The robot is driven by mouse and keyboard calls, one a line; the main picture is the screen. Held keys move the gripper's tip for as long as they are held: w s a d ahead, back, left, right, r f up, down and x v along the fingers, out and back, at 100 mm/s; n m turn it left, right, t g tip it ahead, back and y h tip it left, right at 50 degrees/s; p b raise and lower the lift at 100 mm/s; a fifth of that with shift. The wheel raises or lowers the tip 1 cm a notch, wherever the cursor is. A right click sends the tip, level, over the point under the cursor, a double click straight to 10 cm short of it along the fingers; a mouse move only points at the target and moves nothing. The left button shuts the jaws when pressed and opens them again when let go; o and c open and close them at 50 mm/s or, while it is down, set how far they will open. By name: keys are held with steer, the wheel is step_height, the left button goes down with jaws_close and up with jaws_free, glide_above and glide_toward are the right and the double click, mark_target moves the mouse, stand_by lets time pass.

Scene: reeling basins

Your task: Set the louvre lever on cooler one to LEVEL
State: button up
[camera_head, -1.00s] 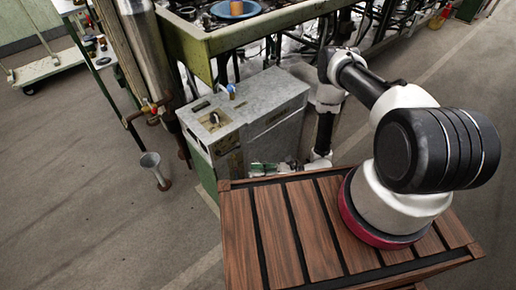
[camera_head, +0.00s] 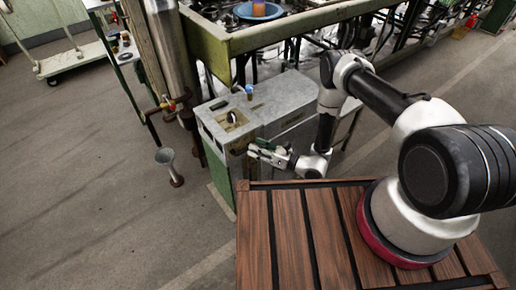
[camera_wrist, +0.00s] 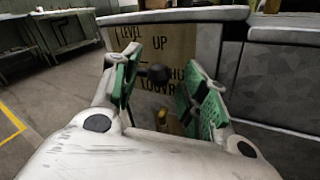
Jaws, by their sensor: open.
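The cooler (camera_head: 262,112) is a grey, worn box beside my wooden deck. In the wrist view its front carries a tan plate (camera_wrist: 180,40) lettered LEVEL, UP, SHUT and LOUVRE, partly hidden by my fingers. The louvre lever shows as a dark round knob (camera_wrist: 159,73) in front of the plate, below the word UP; its stem is hard to make out. My gripper (camera_wrist: 166,68) is open, its green-padded fingers on either side of the knob, with gaps visible. In the head view my gripper (camera_head: 262,151) is at the cooler's near side; the knob cannot be made out there.
A green-edged basin bench (camera_head: 285,30) stands behind the cooler, with a blue bowl (camera_head: 258,12) on it. A pipe with a valve (camera_head: 165,105) and a funnel-topped drain (camera_head: 168,165) stand to the left.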

jaws_close()
